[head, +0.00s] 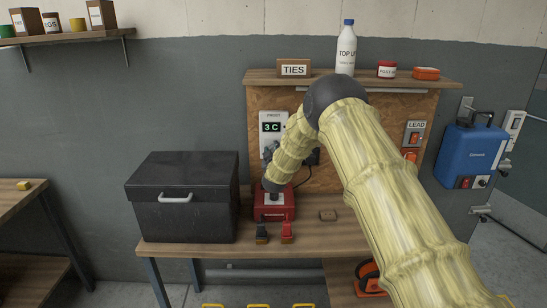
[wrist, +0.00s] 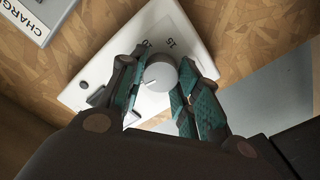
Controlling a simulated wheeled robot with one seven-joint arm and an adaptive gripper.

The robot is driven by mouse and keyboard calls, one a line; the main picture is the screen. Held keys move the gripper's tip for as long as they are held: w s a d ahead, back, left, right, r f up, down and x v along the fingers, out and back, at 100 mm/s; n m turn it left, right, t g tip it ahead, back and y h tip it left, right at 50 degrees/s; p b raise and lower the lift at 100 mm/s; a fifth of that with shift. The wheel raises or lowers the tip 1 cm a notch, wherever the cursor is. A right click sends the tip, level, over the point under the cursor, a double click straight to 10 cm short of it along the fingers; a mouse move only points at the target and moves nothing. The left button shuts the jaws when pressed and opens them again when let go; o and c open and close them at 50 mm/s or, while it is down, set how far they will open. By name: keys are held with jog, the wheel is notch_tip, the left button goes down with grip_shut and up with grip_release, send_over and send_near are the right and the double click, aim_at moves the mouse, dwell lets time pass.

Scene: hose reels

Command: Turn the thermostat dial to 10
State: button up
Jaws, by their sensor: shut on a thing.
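The thermostat is a white panel (head: 272,119) on the wooden backboard, with a dark display that reads "3 C". The panel also shows in the wrist view (wrist: 185,28). Its round grey dial (wrist: 161,76) sits between my fingers, with a pale mark on its face pointing to the lower left of the wrist picture. A printed "15" and part of another number show above the dial. My gripper (wrist: 158,82) is shut on the dial, one teal-padded finger on each side. In the head view my gripper (head: 269,152) hides the dial.
On the workbench stand a black box (head: 182,213), a red charger-like unit (head: 268,208) and two small clips. A shelf above holds a "TIES" box (head: 294,69), a bottle (head: 346,48) and small containers. A "LEAD" switch panel (head: 416,134) is to the right.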

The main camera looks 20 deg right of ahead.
jog(key=shift+d+f+m+b, duration=0.1)
jog(key=shift+m+b, duration=4.35)
jog(key=shift+b, duration=0.7)
jog(key=shift+d+f+m+b, duration=0.1)
jog(key=shift+m+b, duration=4.35)
jog(key=shift+b, duration=0.65)
jog(key=shift+r, duration=0.1)
jog(key=o, duration=1)
jog(key=v, duration=1.2)
